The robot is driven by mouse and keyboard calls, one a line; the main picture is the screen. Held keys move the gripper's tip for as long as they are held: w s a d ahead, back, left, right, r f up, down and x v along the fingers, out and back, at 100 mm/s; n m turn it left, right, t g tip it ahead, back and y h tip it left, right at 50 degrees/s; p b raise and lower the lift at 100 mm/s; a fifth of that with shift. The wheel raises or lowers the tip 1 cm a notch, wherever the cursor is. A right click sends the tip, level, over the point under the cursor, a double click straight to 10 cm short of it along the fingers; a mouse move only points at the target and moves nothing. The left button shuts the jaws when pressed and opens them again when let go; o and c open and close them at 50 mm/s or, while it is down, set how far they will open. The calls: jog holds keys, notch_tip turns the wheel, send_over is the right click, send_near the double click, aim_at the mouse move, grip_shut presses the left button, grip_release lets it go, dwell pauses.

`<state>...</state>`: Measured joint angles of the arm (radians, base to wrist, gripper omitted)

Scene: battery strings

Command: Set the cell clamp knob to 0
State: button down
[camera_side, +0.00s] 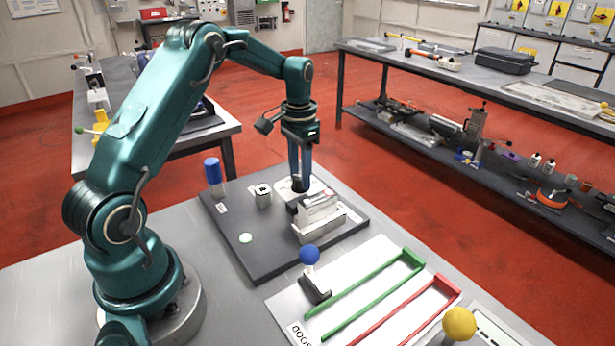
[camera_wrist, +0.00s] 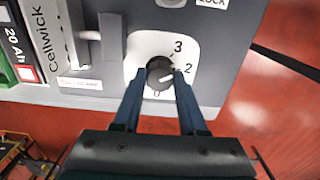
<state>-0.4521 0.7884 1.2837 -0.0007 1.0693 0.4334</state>
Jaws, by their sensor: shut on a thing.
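In the wrist view a dark round knob (camera_wrist: 159,74) with a white mark sits on a white dial plate (camera_wrist: 143,48) marked 3, 2 and 0; the 1 is not visible. The white mark appears to point towards the 2, though fingers and blur leave its exact angle unclear. My gripper (camera_wrist: 158,79) is shut on the knob, one blue finger on each side.
A Cellwick cell (camera_wrist: 44,35) and a grey clamp bar (camera_wrist: 110,38) stand left of the dial. In the side view, a blue-topped post (camera_side: 213,172), a small round-topped block (camera_side: 263,196) and a blue ball-topped lever (camera_side: 310,256) stand nearby. Green rails (camera_side: 365,285) lie in front.

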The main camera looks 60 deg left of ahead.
jog(key=m, duration=0.5)
jog(key=shift+m, duration=0.3)
jog(key=shift+m, duration=0.3)
jog(key=m, duration=0.5)
jog(key=shift+m, duration=0.6)
jog(key=m, duration=0.4)
jog(key=shift+m, duration=0.4)
